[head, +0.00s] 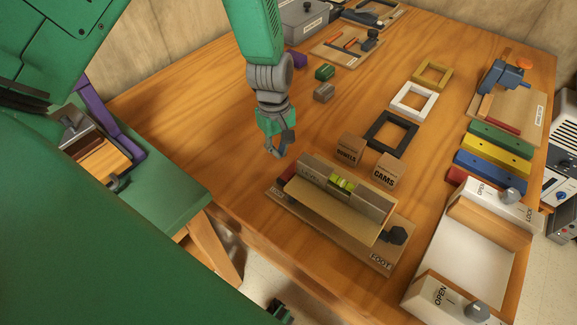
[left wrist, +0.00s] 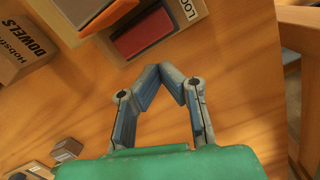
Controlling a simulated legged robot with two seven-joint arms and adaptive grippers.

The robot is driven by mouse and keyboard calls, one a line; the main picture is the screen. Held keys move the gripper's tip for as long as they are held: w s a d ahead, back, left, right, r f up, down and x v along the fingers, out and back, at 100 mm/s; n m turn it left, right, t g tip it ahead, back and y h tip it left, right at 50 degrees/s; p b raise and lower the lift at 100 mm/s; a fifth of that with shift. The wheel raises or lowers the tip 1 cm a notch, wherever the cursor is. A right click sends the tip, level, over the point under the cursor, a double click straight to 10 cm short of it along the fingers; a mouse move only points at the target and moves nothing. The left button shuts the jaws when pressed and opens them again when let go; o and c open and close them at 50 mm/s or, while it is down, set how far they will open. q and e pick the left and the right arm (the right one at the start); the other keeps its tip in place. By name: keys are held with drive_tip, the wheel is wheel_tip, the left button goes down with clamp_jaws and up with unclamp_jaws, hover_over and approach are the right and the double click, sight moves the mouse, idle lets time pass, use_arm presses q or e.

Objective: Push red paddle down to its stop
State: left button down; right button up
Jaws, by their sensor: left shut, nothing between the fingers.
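The red paddle (head: 288,174) sits at the left end of a wooden-based fixture (head: 395,262) that carries a level vial and a black knob. Most of the paddle is hidden behind the tan plate in the head view. In the left wrist view the red paddle (left wrist: 143,32) shows as a rounded block beside a label partly reading "LOC". My left gripper (head: 278,154) is shut and empty, above the table just behind and left of the paddle, apart from it. Its fingertips (left wrist: 160,72) meet below the paddle in the wrist view. My right gripper is not in view.
Two cardboard boxes, DOWELS (head: 349,148) and CAMS (head: 388,170), stand close behind the fixture. Square frames (head: 391,133) lie farther back. A white tray (head: 420,285) with knobs is at the right. The table is clear left of my gripper.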

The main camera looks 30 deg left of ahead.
use_arm(q)
wheel_tip(320, 180, up, 10)
drive_tip(key=a, duration=0.1)
drive_tip(key=shift+w, duration=0.2)
drive_tip(key=shift+f, duration=0.15)
idle(0.3)
